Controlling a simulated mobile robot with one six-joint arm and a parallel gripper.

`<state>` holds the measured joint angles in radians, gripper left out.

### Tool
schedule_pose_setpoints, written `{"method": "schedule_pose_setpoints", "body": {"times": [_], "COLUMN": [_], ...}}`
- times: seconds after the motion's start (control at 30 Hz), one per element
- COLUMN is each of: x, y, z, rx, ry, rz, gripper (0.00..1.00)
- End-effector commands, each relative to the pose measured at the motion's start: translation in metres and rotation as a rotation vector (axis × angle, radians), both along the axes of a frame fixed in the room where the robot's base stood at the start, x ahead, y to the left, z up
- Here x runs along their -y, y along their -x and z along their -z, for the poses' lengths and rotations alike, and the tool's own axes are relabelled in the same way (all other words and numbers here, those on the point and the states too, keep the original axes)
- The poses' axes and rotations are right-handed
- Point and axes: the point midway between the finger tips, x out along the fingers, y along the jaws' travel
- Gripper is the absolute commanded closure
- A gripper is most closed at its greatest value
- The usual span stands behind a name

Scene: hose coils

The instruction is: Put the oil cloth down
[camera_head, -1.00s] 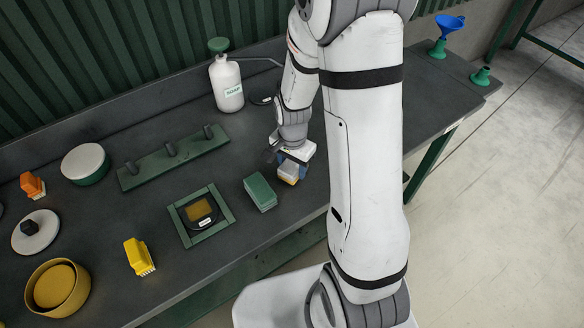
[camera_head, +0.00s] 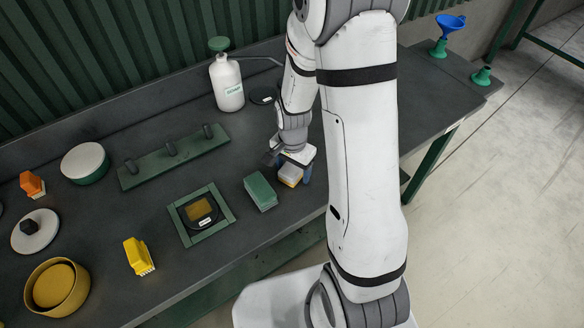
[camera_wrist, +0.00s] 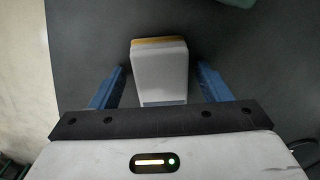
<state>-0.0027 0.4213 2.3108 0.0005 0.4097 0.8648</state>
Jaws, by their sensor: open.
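A black dish (camera_head: 188,216) with an amber, cloth-like square (camera_head: 201,208) in it sits inside a green square frame on the bench. I cannot tell for certain whether that square is the oil cloth. My gripper (camera_head: 289,164) is over the bench to the right of it. Its blue fingers are open, one on each side of a white and yellow block (camera_head: 290,176). In the wrist view the block (camera_wrist: 160,72) stands between the spread fingers (camera_wrist: 161,68), with a gap on both sides. My wrist hides part of the block in the head view.
A green block (camera_head: 260,190) lies just left of the white and yellow block. A yellow brush (camera_head: 138,256), a peg rack (camera_head: 174,157) and a white bottle (camera_head: 228,84) share the bench. The bench's front edge is close to my gripper.

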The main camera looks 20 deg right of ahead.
Motion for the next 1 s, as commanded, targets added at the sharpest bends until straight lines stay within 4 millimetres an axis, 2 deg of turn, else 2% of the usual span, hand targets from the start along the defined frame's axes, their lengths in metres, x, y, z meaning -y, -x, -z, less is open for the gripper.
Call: {"method": "schedule_pose_setpoints", "body": {"times": [0.17,0.6,0.87,1.0], "x": [0.0,0.001,0.001,0.001], "y": [-0.001,-0.001,0.001,0.016], "z": [-0.011,-0.099,-0.126,-0.149], "rx": [0.003,0.006,0.006,0.039], "ry": [0.0,0.0,0.0,0.002], "rz": [0.0,0.001,-0.01,-0.114], "gripper": [0.3,0.3,0.3,0.3]}}
